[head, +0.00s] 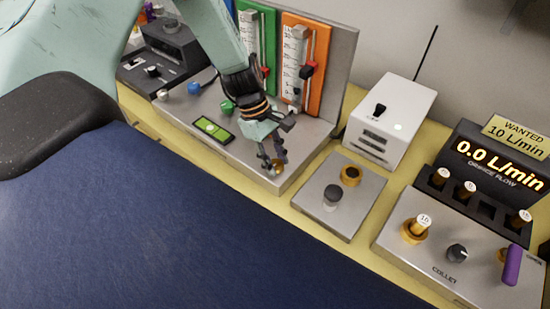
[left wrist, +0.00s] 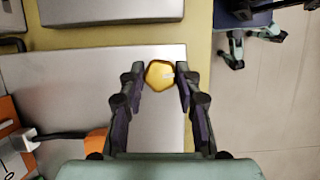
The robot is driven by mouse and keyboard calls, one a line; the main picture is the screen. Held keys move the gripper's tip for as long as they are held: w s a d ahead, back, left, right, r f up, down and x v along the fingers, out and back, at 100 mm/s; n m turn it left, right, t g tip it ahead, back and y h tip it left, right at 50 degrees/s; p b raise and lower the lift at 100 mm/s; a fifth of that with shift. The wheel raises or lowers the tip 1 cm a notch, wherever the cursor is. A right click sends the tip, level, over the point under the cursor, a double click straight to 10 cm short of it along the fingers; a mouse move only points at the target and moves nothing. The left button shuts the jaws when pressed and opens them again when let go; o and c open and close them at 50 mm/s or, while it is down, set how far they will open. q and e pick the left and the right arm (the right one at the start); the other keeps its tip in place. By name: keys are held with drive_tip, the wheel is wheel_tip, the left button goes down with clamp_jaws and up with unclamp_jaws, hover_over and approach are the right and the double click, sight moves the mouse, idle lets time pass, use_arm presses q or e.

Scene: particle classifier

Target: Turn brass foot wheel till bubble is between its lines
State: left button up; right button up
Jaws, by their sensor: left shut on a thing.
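The brass foot wheel (left wrist: 160,76) is a gold, many-sided knob at the corner of the grey metal base plate (left wrist: 110,70). It also shows in the head view (head: 277,168), small and partly covered by the fingers. My left gripper (head: 271,162) reaches down over it from above and is shut on it, with one fingertip on each side in the left wrist view. The bubble level (head: 213,128) is a bright green window in a dark frame on the plate's front. The bubble and its lines are too small to make out. My right gripper is in neither view.
Flow meters with green and orange (head: 303,62) backs stand behind the gripper. A small plate with a black knob (head: 333,195) and a white box (head: 390,122) are to the right. The collet unit (head: 450,250) and flow display (head: 498,165) stand further right.

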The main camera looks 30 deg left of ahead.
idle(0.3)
use_arm(q)
drive_tip(key=o, duration=1.1)
drive_tip(key=shift+a, duration=0.1)
drive_tip(key=shift+o, duration=0.2)
drive_tip(key=shift+a+r, duration=0.15)
drive_tip(key=shift+r, duration=0.4)
drive_tip(key=v, duration=1)
drive_tip(key=shift+a+r, duration=0.25)
drive_tip(key=shift+r, duration=0.1)
drive_tip(key=shift+d+f, duration=0.1)
